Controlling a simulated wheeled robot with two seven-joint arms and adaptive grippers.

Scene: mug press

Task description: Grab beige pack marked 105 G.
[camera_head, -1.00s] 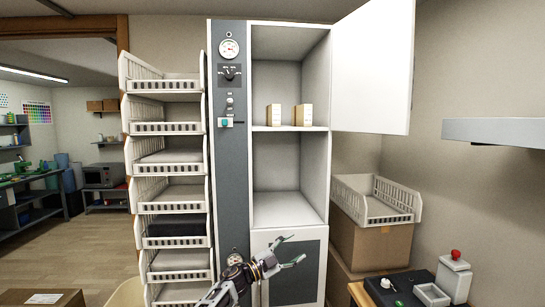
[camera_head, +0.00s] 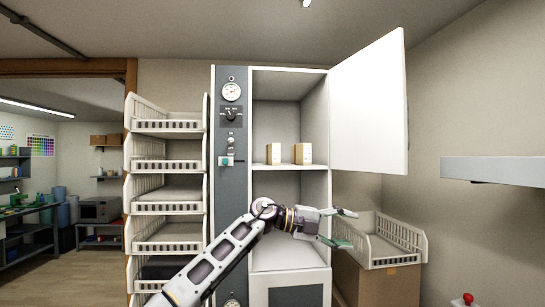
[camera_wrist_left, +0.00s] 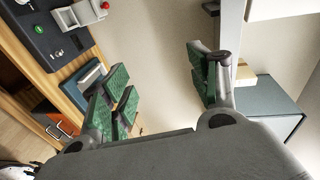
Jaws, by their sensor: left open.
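Two small beige packs stand upright side by side on the upper shelf of the open white cabinet: the left pack (camera_head: 274,154) and the right pack (camera_head: 303,154). Their markings are too small to read, so I cannot tell which is 105 G. My left gripper (camera_head: 347,229) is open and empty. It is in front of the cabinet's lower compartment, below and to the right of the packs. In the left wrist view its green-padded fingers (camera_wrist_left: 165,88) are spread wide with no pack between them. My right gripper does not show.
The cabinet door (camera_head: 368,105) stands open to the right. The shelf edge (camera_head: 290,168) lies above my left gripper. A rack of white trays (camera_head: 166,165) stands left of the cabinet. A white basket (camera_head: 385,245) sits on a cardboard box (camera_head: 375,285) at right.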

